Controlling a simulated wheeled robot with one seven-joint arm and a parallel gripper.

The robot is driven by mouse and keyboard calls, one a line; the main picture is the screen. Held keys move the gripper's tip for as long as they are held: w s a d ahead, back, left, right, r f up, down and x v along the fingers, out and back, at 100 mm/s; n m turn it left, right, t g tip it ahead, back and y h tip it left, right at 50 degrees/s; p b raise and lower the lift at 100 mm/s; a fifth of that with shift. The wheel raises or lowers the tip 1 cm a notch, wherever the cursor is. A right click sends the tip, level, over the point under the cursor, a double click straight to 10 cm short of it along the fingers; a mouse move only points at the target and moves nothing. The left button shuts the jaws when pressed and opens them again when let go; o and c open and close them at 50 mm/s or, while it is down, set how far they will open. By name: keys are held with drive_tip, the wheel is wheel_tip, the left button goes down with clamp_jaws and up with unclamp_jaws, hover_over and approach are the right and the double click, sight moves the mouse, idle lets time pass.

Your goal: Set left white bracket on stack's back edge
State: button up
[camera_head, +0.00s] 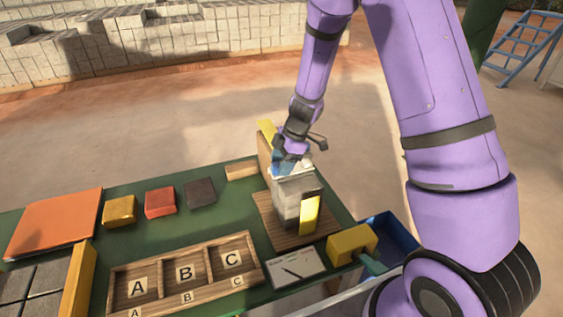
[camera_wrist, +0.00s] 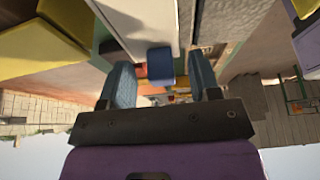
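A stack of grey blocks (camera_head: 295,204) stands on a wooden base at the right of the green table. A white piece, apparently the white bracket (camera_head: 305,163), shows on top of the stack beside my gripper (camera_head: 285,160). In the wrist view, a white panel (camera_wrist: 142,22) lies just beyond my blue fingers, with a small blue block or tab (camera_wrist: 160,63) at its end. My gripper (camera_wrist: 163,85) is open, its fingers on either side of the blue piece with gaps showing. Whether the white piece rests fully on the stack is partly hidden by my gripper.
A yellow piece (camera_head: 310,214) stands at the stack's front, and a wooden upright (camera_head: 264,155) with another yellow piece (camera_head: 267,130) rises behind. An A-B-C tray (camera_head: 158,283), a clipboard (camera_head: 294,268), a yellow-headed tool (camera_head: 351,243) and a blue bin (camera_head: 393,228) are nearby.

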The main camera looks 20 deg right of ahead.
drive_tip(key=w+d+r+m+t, duration=0.2)
drive_tip(key=d+r+t, duration=0.15)
drive_tip(key=r, duration=0.85)
drive_tip(key=w+d+r+m+t, duration=0.2)
drive_tip(key=r+t, duration=0.3)
drive_tip(key=r, duration=0.7)
drive_tip(key=s+d+r+m+t+h, duration=0.3)
drive_tip(key=s+d+r+m+h, duration=0.25)
drive_tip(key=r, duration=0.35)
drive_tip(key=s+d+r+m+g+h, duration=0.25)
drive_tip(key=s+m, duration=0.35)
drive_tip(key=s, duration=0.7)
drive_tip(key=s+a+f+m+g+y, duration=0.1)
drive_tip(key=s+a+g, duration=0.1)
drive_tip(key=s, duration=0.5)
drive_tip(key=s+a+f+m+g+y, duration=0.1)
drive_tip(key=s+a+f+y, duration=0.1)
drive_tip(key=s+a, duration=0.2)
drive_tip(key=s, duration=0.3)
drive_tip(key=shift+s+a+g+y, duration=0.3)
drive_tip(key=shift+a+g, duration=0.05)
drive_tip(key=shift+g, duration=0.05)
